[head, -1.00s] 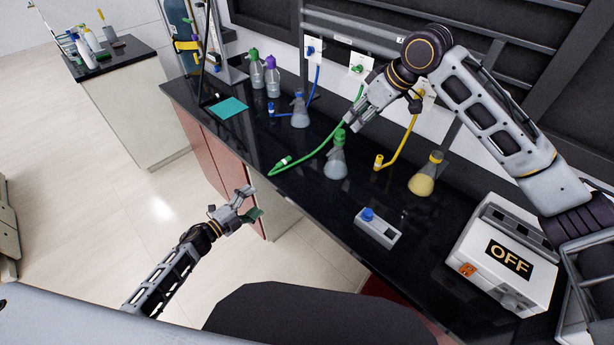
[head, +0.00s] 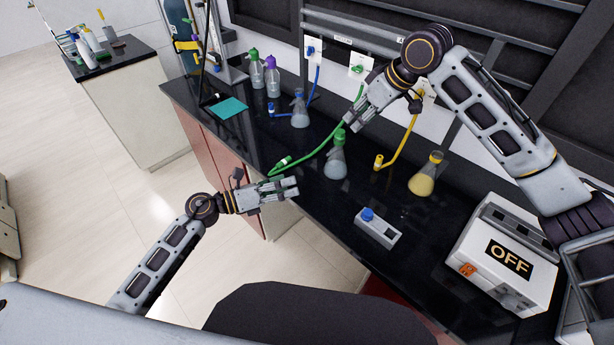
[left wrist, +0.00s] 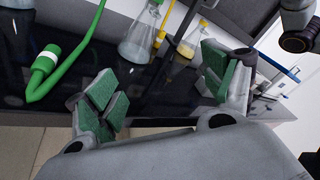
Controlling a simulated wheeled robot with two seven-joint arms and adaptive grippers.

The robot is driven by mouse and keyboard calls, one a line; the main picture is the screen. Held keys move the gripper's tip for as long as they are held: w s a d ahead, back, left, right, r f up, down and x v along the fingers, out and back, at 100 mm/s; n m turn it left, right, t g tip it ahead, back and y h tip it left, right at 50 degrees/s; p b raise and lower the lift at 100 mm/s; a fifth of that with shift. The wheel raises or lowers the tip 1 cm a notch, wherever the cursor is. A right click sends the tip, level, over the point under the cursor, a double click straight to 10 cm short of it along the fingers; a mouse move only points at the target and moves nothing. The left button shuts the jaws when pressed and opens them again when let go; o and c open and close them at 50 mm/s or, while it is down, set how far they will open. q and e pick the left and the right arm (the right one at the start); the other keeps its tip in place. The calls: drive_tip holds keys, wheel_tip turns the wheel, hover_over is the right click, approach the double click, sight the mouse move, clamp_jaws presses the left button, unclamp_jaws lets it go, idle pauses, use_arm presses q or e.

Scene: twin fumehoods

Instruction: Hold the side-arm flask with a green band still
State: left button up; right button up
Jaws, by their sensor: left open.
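The side-arm flask with a green band (head: 336,162) stands upright on the black bench, with grey contents. In the left wrist view the flask (left wrist: 139,40) is beyond my fingers, its top cut off by the frame edge. My left gripper (head: 292,188) is at the bench's front edge, left of and apart from the flask. The left wrist view shows its green-padded fingers (left wrist: 158,92) spread and empty. My right gripper (head: 352,118) hangs above and behind the flask, near the green hose; whether its fingers are closed is unclear.
The green hose (head: 318,155) lies on the bench left of the flask. A yellow-banded flask (head: 421,181) and yellow hose (head: 402,146) are to the right, a blue-banded flask (head: 300,115) behind left. A small blue-knobbed device (head: 378,228) and a box marked OFF (head: 505,262) stand nearer.

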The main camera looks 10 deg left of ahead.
sight(332, 157)
use_arm(q)
drive_tip(key=shift+w+d+f+m+t+y, duration=0.15)
drive_tip(key=shift+w+d+m+t+y, duration=0.2)
drive_tip(key=shift+d, duration=0.25)
drive_tip(key=shift+w+d+f+m+t+y, duration=0.15)
drive_tip(key=shift+w+d+m+t+y, duration=0.1)
drive_tip(key=shift+d+t, duration=0.25)
drive_tip(key=shift+w+d+m+t+y, duration=0.3)
drive_tip(key=shift+d+m+t, duration=0.25)
drive_tip(key=shift+d, duration=0.1)
drive_tip(key=shift+w+d+r+m+t+y, duration=0.25)
drive_tip(key=shift+d+m+t+y, duration=0.05)
drive_tip(key=shift+d+t+y, duration=0.1)
drive_tip(key=shift+w+d+r+m+t+y, duration=0.2)
drive_tip(key=shift+d+m+t+y, duration=0.1)
drive_tip(key=shift+d+y, duration=0.1)
drive_tip(key=shift+w+d+r+m+t, duration=0.2)
drive_tip(key=shift+d+r+m+t, duration=0.15)
drive_tip(key=shift+r+t, duration=0.15)
drive_tip(key=shift+w, duration=0.15)
drive_tip(key=shift+f+x, duration=0.15)
drive_tip(key=shift+x, duration=3.25)
drive_tip(key=shift+f+x, duration=0.15)
drive_tip(key=shift+x, duration=3.25)
drive_tip(key=shift+a, duration=0.1)
